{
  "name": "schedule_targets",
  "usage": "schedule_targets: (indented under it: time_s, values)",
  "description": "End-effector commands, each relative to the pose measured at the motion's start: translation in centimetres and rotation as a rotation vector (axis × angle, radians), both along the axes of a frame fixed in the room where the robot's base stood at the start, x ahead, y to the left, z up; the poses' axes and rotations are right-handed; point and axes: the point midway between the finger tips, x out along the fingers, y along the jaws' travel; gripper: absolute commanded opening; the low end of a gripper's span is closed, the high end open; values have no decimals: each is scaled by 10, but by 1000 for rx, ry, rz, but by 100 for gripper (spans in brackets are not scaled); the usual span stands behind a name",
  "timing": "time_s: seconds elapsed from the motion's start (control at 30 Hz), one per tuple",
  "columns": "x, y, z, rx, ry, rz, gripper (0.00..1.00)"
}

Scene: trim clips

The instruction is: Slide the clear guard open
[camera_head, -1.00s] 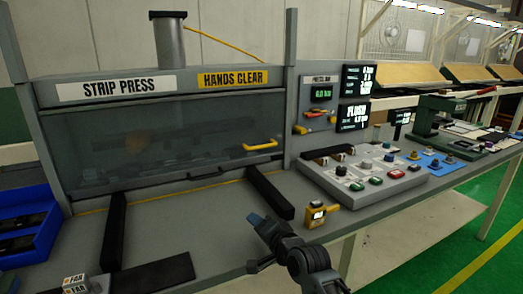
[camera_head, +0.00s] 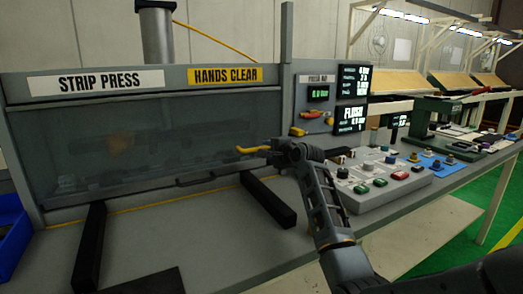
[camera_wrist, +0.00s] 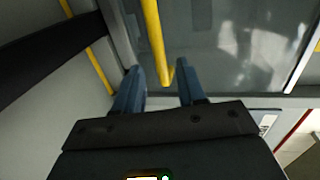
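The clear guard (camera_head: 150,150) is a see-through panel across the front of the strip press, and it is down over the opening. Its yellow handle (camera_head: 250,149) sits at the guard's lower right. My gripper (camera_head: 273,152) is at the right end of that handle. In the wrist view, the two blue fingertips of my gripper (camera_wrist: 158,85) stand apart, with the end of the yellow handle (camera_wrist: 156,45) between them. Gaps show on both sides, so the gripper is open. The guard (camera_wrist: 235,45) fills the upper right there.
Two dark rails (camera_head: 268,200) run out over the bench (camera_head: 225,240) from the press. A button console (camera_head: 385,180) stands right of my arm. A blue bin (camera_head: 12,235) is at the left edge.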

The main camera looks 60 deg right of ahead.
Motion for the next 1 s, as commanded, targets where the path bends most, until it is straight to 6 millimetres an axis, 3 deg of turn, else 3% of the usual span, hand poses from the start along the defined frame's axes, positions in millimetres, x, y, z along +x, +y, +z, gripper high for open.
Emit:
schedule_targets:
  time_s: [0.33,0.77,1.0]
  values:
    - [38,-24,-9,-2,0,-1,40]
    - [46,-29,-12,-3,0,-2,40]
    - [46,-29,-11,-2,0,-1,20]
